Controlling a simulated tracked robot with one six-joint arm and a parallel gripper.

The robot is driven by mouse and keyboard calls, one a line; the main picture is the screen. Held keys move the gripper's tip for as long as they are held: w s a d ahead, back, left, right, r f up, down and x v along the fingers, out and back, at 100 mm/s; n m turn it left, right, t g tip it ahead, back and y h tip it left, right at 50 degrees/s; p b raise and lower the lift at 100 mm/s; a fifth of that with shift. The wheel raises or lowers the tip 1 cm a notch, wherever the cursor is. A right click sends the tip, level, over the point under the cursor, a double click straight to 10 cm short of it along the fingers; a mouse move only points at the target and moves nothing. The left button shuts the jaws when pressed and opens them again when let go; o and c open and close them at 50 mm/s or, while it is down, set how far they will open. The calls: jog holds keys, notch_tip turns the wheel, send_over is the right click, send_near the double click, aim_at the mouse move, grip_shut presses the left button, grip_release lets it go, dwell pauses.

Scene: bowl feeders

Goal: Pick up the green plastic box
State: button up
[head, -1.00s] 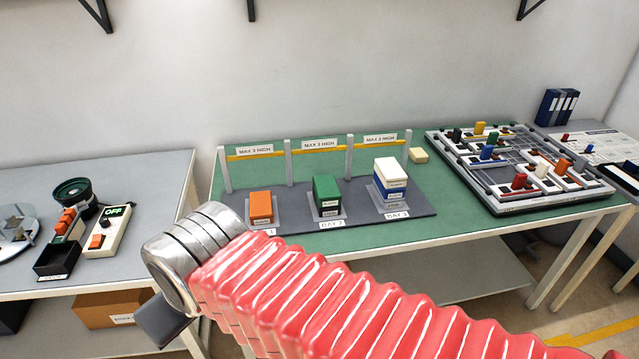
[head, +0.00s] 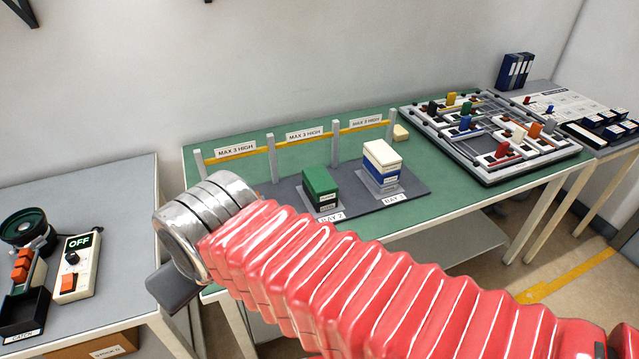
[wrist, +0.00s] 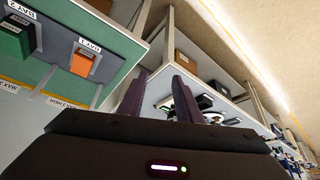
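The green plastic box (head: 320,182) stands upright on the dark grey mat at BAY 2 in the head view. A darker layer with a label shows under it; I cannot tell if that is a second box. My gripper (wrist: 160,76) is open in the wrist view, with two dark fingers apart and nothing between them. In the head view only a dark part of it (head: 172,287) shows, in front of the table's left end, left of and nearer than the green box.
An orange box (wrist: 82,62) stands at BAY 1, hidden behind my arm in the head view. A white and blue stack (head: 382,165) stands right of the green box. Posts with a yellow rail (head: 305,141) run behind. A block tray (head: 490,135) lies right.

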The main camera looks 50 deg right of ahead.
jog(key=o, duration=0.3)
jog(key=shift+w+d, duration=0.25)
jog(key=shift+w, duration=0.05)
jog(key=o, duration=0.9)
jog(key=w+d+f+m+t+h, duration=0.2)
jog(key=w+d+f+h, duration=0.1)
jog(key=w+d, duration=0.6)
jog(key=d, duration=0.4)
jog(key=shift+w+d, duration=0.2)
jog(key=w+d+f+m+t+h, duration=0.1)
jog(key=w+d+f+h, duration=0.2)
jog(key=d, duration=1)
jog(key=m+t+h, duration=0.2)
jog(key=m+t, duration=0.1)
jog(key=t, duration=0.2)
send_near(323, 184)
jog(key=shift+s+a+f, duration=0.15)
jog(key=shift+s, duration=0.15)
jog(key=shift+x, duration=4.3)
